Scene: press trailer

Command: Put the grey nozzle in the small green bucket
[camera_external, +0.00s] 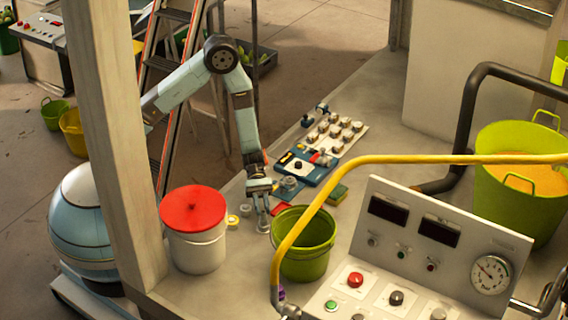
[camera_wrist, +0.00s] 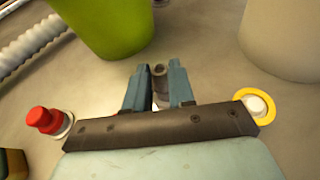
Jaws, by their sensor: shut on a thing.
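My gripper (camera_external: 262,218) points down over the worktop, between the red-lidded white bucket and the small green bucket (camera_external: 306,262). In the wrist view my gripper (camera_wrist: 159,88) is shut on the grey nozzle (camera_wrist: 159,74), whose round, hollow end shows between the blue fingers. In the external view the nozzle is too small to make out clearly. The small green bucket stands upright, just right of my gripper, and looks empty as far as its inside shows. It also shows in the wrist view (camera_wrist: 108,28), ahead and left of the fingers, apart from them.
The white bucket (camera_external: 198,252) stands left of my gripper. A control panel (camera_external: 440,235) is at the right.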

